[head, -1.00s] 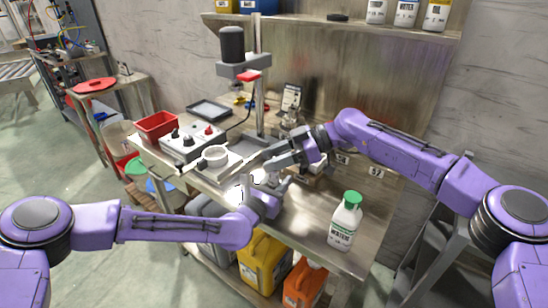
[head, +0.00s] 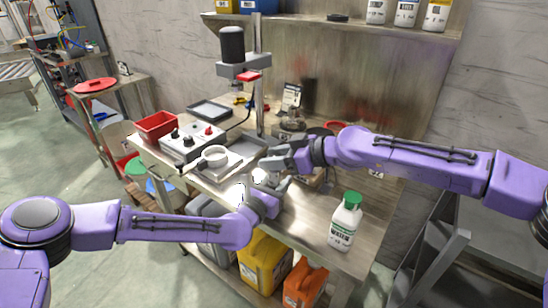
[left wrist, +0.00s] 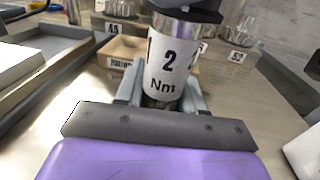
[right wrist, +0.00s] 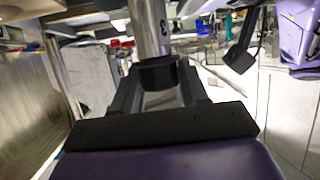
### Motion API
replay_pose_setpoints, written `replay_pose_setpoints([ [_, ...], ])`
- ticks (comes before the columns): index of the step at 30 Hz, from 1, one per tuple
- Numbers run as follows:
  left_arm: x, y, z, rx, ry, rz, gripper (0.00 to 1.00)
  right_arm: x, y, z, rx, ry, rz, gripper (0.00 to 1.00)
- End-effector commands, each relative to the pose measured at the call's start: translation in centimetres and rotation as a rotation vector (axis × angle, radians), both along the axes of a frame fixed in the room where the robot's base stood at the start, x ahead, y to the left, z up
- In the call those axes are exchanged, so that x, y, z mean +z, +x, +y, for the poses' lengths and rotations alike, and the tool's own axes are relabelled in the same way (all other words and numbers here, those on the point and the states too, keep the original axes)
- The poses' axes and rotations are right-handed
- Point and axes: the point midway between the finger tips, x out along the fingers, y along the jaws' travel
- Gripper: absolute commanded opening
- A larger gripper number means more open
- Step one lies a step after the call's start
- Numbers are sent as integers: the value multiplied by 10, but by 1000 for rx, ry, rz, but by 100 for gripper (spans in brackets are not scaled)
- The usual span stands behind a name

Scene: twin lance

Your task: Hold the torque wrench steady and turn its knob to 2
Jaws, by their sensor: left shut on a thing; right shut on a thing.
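The torque wrench is mostly hidden between my grippers in the head view. In the left wrist view its pale barrel (left wrist: 168,65) stands upright with a "2" and "Nm" facing the camera; parts of other marks show at its edges. My left gripper (head: 266,186) is shut on the barrel. A black part (left wrist: 190,12) sits above the numbers; I cannot tell there whether it is knob or gripper. My right gripper (head: 274,167) is close above the left one. In the right wrist view it is shut on the black knob (right wrist: 158,73) at the end of a metal shaft (right wrist: 148,28).
A white bottle with a green cap (head: 345,222) stands right of my grippers on the bench. A post with a black motor (head: 232,44) rises behind.

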Motion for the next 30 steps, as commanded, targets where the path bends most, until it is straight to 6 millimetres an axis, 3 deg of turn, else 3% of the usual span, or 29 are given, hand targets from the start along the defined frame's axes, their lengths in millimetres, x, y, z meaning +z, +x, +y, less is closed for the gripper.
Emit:
replay_pose_setpoints([
  [16,0,-1,-1,-4,0,0,0,0,1,-1,-35,3,-1,13],
  [17,0,-1,-1,-3,-1,-1,0,0,1,-1,-35,3,-1,50],
  [18,0,-1,-1,-3,0,0,0,0,0,-1,-35,3,-1,62],
  [30,0,0,-1,-1,0,0,0,5,-3,-10,-34,2,-2,65],
])
